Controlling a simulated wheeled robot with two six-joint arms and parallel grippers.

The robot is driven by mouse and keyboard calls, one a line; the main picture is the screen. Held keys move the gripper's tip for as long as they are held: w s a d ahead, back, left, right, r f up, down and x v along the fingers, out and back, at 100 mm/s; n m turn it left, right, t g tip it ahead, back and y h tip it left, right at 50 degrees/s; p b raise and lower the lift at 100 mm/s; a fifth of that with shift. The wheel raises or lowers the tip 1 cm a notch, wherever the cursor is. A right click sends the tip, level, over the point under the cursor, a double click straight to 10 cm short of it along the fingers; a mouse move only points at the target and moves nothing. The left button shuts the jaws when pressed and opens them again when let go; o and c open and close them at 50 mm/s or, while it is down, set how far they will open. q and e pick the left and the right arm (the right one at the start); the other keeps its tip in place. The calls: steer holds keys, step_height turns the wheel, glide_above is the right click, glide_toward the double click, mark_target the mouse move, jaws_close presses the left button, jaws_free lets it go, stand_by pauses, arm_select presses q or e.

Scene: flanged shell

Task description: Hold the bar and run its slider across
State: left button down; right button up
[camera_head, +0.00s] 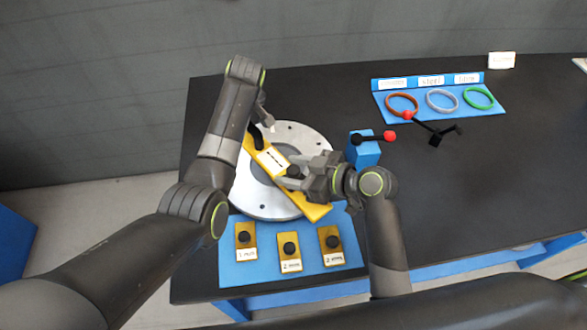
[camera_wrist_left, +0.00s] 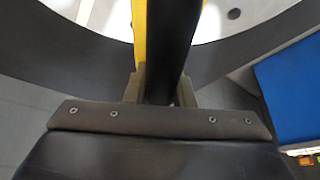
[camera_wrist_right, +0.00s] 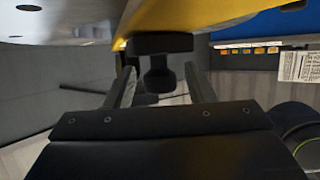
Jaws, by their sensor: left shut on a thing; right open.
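The yellow bar (camera_head: 316,211) lies diagonally across the round flanged shell (camera_head: 308,137), with a white label on it. My left gripper (camera_head: 262,124) is at the bar's far left end, shut on its black handle (camera_wrist_left: 172,40); the yellow bar (camera_wrist_left: 139,35) runs beside that handle in the left wrist view. The black slider (camera_head: 293,171) sits partway along the bar. My right gripper (camera_head: 289,174) is open there. In the right wrist view, the slider's knob (camera_wrist_right: 158,82) stands between the parted fingers, with space visible on both sides.
A blue mat in front holds three yellow gauge pieces (camera_head: 290,250) with black knobs. A blue block (camera_head: 364,150) with a red-tipped lever stands right of the shell. A blue ring stand (camera_head: 440,98) with orange, grey and green rings is at the back.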

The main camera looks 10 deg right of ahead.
jaws_close()
steer(key=shift+s+d, duration=0.6)
steer(key=shift+s, duration=0.4)
steer(key=shift+s+d, duration=0.6)
steer(key=shift+s, duration=0.4)
steer(key=shift+s+d, duration=0.6)
steer(key=shift+s, duration=0.4)
jaws_free()
steer(key=v, duration=1.2)
